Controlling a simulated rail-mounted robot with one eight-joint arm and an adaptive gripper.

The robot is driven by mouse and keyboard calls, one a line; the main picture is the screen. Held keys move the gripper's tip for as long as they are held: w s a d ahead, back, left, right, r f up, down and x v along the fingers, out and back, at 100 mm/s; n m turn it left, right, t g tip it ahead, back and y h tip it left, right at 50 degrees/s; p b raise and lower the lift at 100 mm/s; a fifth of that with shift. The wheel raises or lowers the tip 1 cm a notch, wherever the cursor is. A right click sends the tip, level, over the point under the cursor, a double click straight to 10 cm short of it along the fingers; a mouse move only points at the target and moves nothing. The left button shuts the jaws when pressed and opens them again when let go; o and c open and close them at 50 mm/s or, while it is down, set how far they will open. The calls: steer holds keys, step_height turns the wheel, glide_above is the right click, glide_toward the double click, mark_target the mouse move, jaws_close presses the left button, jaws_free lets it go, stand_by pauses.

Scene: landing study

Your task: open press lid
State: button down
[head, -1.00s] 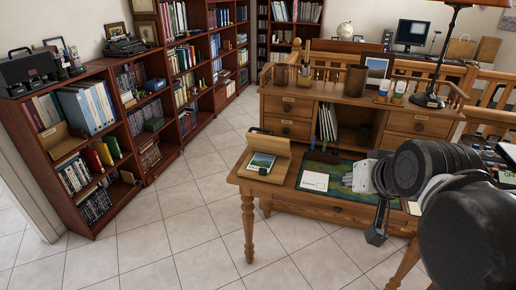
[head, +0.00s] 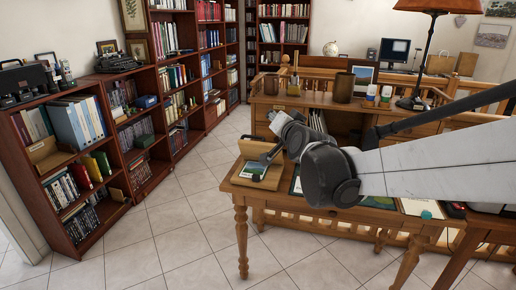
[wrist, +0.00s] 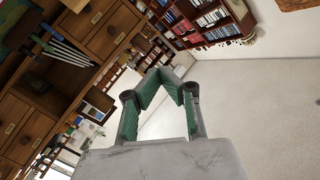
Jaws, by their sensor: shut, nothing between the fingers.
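The wooden press (head: 243,181) sits at the left end of the wooden table, with a picture card (head: 250,172) at its front. Its wooden lid panel (head: 256,150) stands up at the back, with a dark handle along its top edge.
A desk with pots (head: 344,88) and a lamp (head: 424,55) stands behind the table (head: 340,213). My arm hides much of the tabletop. A bookshelf (head: 85,165) lines the left wall, with open tiled floor between.

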mark_target(250, 146)
steer(key=w+a+f+m+t+h+b, duration=0.2)
steer(key=w+a+f+m+t+b, duration=0.3)
steer(key=w+a+f, duration=0.5)
step_height(250, 146, down, 21)
steer(key=w+a+m+t+h+b, duration=0.2)
steer(key=m+h+b, duration=0.2)
steer(key=m+h, duration=0.6)
steer(key=shift+m+y, duration=0.8)
steer(key=shift+y, duration=0.1)
steer(key=b+x, duration=0.3)
steer(key=x, duration=1.1)
steer(key=shift+a, duration=0.15)
steer(key=shift+a+r, duration=0.1)
